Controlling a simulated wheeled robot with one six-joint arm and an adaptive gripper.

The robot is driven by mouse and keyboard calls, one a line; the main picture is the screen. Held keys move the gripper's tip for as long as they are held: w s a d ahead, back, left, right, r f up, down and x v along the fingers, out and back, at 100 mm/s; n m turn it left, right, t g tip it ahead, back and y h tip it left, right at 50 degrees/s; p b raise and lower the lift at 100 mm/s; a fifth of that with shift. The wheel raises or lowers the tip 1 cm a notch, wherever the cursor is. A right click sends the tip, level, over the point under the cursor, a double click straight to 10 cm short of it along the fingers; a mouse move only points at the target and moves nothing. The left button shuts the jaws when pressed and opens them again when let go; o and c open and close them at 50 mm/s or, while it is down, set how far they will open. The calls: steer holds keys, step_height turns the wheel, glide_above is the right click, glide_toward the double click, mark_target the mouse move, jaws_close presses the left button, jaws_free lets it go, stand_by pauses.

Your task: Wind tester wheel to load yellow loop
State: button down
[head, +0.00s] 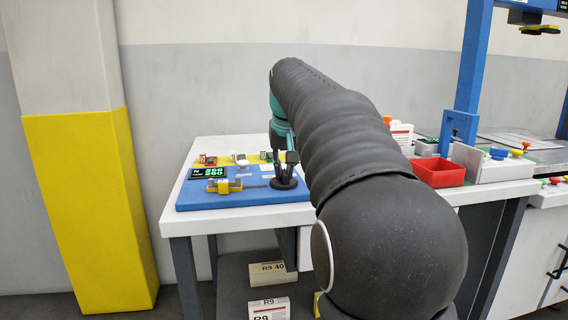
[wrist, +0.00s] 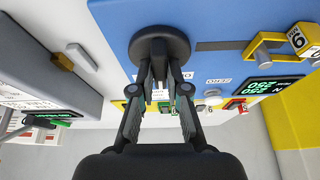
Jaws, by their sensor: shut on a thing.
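The blue tester board (head: 235,199) lies on a white table. Its black round wheel (head: 284,183) is at the board's right end. In the wrist view the wheel (wrist: 148,38) is at the top centre. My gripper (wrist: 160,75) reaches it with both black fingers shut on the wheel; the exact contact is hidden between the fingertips. The yellow loop (head: 222,186) sits at the other end of a dark slot, apart from the gripper. In the wrist view the loop (wrist: 258,48) is by a yellow numbered block. A display (wrist: 263,87) shows two rows of green digits that look like 250.
Small coloured parts (head: 240,158) line the board's back edge. A red bin (head: 438,172) and a blue post (head: 468,75) stand to the right. A yellow-based pillar (head: 88,210) is at left. Labelled boxes (head: 270,306) lie below the table.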

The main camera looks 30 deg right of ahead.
steer(key=m+h, duration=0.1)
steer(key=m, duration=0.1)
steer(key=m+g+h, duration=0.1)
steer(key=m, duration=0.2)
steer(key=shift+w+a+m, duration=0.1)
steer(key=shift+a+m, duration=0.05)
steer(key=shift+m, duration=0.15)
steer(key=m+g, duration=0.1)
steer(key=m, duration=0.1)
steer(key=m+g+h, duration=0.1)
steer(key=m, duration=0.2)
steer(key=shift+w, duration=0.15)
steer(key=m+g, duration=0.2)
steer(key=m, duration=0.3)
steer(key=shift+w+m, duration=0.1)
steer(key=shift+m, duration=0.3)
steer(key=m+g, duration=0.1)
steer(key=m, duration=0.2)
steer(key=shift+m+g+y, duration=0.3)
steer(key=shift+m, duration=0.5)
steer(key=shift+f, duration=0.1)
steer(key=c, duration=1.2)
jaws_free()
steer(key=shift+o, duration=0.2)
